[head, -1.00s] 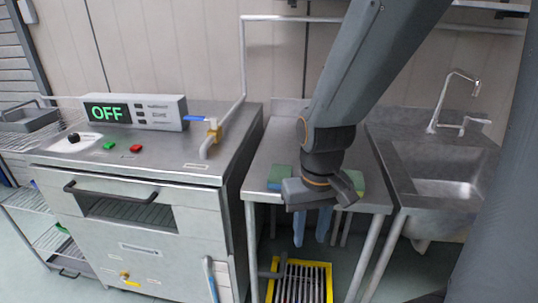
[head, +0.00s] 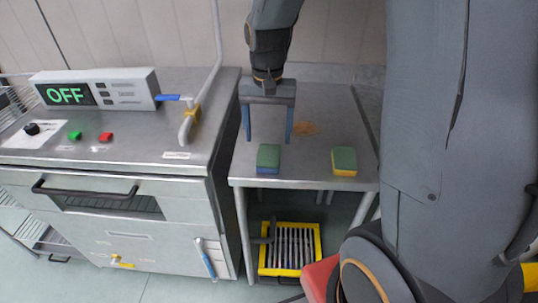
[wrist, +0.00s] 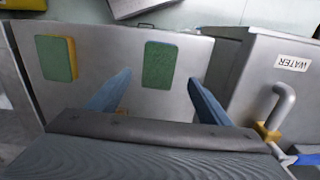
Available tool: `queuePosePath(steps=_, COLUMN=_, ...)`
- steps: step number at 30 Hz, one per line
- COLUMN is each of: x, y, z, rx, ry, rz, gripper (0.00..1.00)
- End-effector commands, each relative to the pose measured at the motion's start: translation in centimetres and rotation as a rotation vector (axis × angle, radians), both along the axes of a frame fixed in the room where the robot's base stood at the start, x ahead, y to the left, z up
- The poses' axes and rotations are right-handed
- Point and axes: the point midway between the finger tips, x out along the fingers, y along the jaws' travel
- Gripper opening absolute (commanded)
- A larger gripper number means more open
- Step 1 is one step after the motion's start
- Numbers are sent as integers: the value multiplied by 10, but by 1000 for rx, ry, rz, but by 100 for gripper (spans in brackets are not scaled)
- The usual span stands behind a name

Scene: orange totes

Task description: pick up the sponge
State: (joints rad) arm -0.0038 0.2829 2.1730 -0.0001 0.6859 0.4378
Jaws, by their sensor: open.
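A green-topped sponge with a blue underside (head: 268,158) lies flat near the front left of the steel table (head: 308,174). A second green-topped sponge with a yellow underside (head: 344,161) lies to its right. My gripper (head: 268,139) is open and empty, with its two blue fingers pointing down just behind the blue-backed sponge. In the wrist view, the blue-backed sponge (wrist: 159,64) shows between the fingers of my gripper (wrist: 158,82), apart from both. The yellow-edged sponge (wrist: 55,58) is to the left there.
A steel machine (head: 110,165) with an OFF display (head: 67,95) stands left of the table. A pipe with a blue-handled valve (head: 187,110) rises at its edge. A brownish patch (head: 306,128) lies on the table. A yellow-framed grate (head: 290,247) is on the floor below.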

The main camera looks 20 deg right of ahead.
Motion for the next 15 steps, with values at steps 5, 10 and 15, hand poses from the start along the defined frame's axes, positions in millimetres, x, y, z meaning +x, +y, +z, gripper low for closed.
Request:
queuePosePath(steps=5, x=-2, y=-1, z=-17, rx=-1, ry=4, rz=1, gripper=73)
queuePosePath(steps=10, x=-3, y=-2, z=-36, rx=0, ry=4, rz=1, gripper=73)
queuePosePath(steps=15, x=-3, y=-2, z=-56, rx=0, ry=2, rz=1, gripper=73)
